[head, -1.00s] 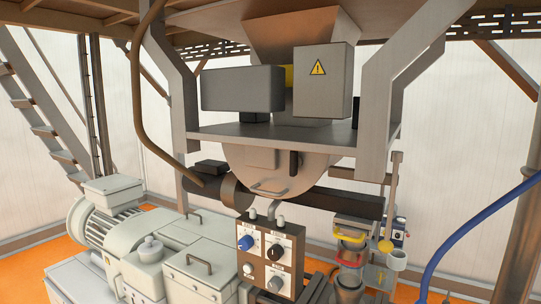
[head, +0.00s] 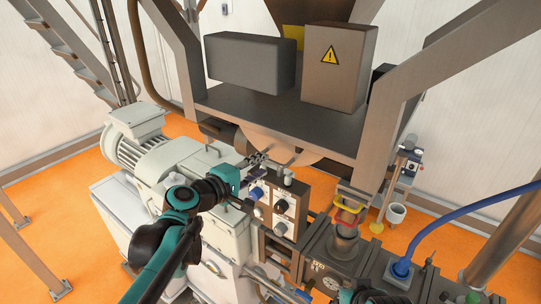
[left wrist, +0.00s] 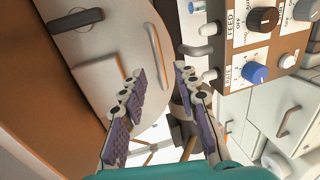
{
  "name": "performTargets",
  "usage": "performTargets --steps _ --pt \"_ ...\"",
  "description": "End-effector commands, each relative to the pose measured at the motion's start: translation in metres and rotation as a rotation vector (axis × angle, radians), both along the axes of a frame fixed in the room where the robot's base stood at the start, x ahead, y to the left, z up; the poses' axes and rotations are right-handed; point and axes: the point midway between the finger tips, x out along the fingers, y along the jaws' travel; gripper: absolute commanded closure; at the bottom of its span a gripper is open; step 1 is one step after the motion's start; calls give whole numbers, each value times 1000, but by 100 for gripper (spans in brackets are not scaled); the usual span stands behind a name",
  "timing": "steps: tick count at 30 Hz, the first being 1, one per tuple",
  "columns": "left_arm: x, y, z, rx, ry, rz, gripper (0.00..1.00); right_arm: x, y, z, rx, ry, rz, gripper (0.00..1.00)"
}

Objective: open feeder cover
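The feeder cover is a round beige plate under the feeder platform. In the head view its lower part (head: 285,147) shows, partly hidden by the platform. In the left wrist view the cover (left wrist: 108,45) fills the upper left, with a curved handle (left wrist: 156,52) at its right edge and a dark knob (left wrist: 75,19) at the upper left. My left gripper (head: 262,160) reaches the cover's lower edge. In the left wrist view its fingers (left wrist: 160,75) are apart, with the handle's lower end in line with the gap. Contact cannot be told. Of my right arm only a piece shows at the bottom.
The control box (head: 280,205) with knobs stands just right of my left gripper; it looms close in the left wrist view (left wrist: 245,45). The platform (head: 270,115) overhangs the cover. A motor (head: 137,135) stands left, a blue hose (head: 455,225) right.

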Motion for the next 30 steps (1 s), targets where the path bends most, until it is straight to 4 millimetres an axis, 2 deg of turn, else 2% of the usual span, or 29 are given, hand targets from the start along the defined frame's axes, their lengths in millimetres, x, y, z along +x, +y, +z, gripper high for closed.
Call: performTargets --steps 3,9,20,24,30 --pt "17 -13 -3 3 -1 -3 69 0 0 5 0 0 0 100" --pt "35 -26 -8 2 0 -1 69 0 0 10 0 0 0 100" --pt "40 -29 -10 3 -1 -1 69 0 0 10 0 0 0 100" --pt "40 -29 -10 3 -1 -1 100 0 0 10 0 0 0 100" --pt "39 -29 -10 4 0 -1 100 0 0 10 0 0 0 100"
